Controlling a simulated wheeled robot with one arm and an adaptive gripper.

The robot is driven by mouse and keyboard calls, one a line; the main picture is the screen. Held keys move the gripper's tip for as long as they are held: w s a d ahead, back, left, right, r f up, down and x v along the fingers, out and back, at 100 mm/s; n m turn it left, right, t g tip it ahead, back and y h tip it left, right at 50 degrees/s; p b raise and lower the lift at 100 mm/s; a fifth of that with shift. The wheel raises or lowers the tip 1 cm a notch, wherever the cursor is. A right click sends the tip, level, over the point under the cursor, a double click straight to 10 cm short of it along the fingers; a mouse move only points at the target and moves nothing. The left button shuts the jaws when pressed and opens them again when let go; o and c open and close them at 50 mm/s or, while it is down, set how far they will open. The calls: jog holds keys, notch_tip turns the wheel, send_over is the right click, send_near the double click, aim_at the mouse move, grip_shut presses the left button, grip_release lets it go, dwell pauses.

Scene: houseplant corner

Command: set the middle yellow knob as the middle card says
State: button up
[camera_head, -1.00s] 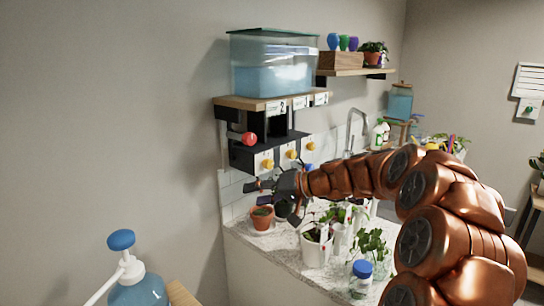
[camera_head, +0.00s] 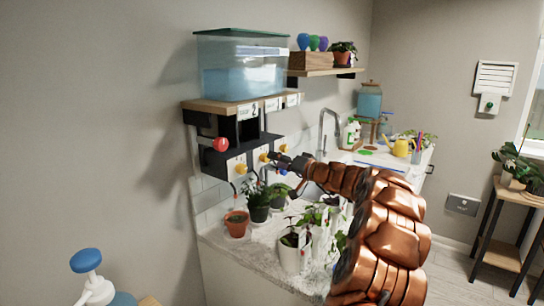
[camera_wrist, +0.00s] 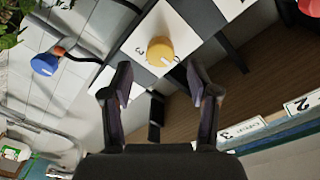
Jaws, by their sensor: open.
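Three yellow knobs sit in a slanting row on white plates under the shelf: left (camera_head: 241,169), middle (camera_head: 264,157) and right (camera_head: 283,148). Numbered cards hang on the shelf edge above: left (camera_head: 247,110), middle (camera_head: 272,104) and right (camera_head: 291,100). The left card reads 2; the middle card is too small to read in the head view. My gripper (camera_head: 272,157) is near the middle and right knobs. In the wrist view my open gripper (camera_wrist: 163,82) faces one yellow knob (camera_wrist: 160,51), apart from it; I cannot tell surely which. A pale mark shows on it.
A red ball-shaped handle (camera_head: 220,144) sticks out left of the knobs. A blue knob (camera_wrist: 45,64) shows at left in the wrist view. A clear water tank (camera_head: 240,70) stands on the shelf. Potted plants (camera_head: 258,203) crowd the counter below my arm.

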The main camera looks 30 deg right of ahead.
aim_at(265, 158)
jog(key=shift+p+x, duration=0.5)
jog(key=shift+x, duration=1.5)
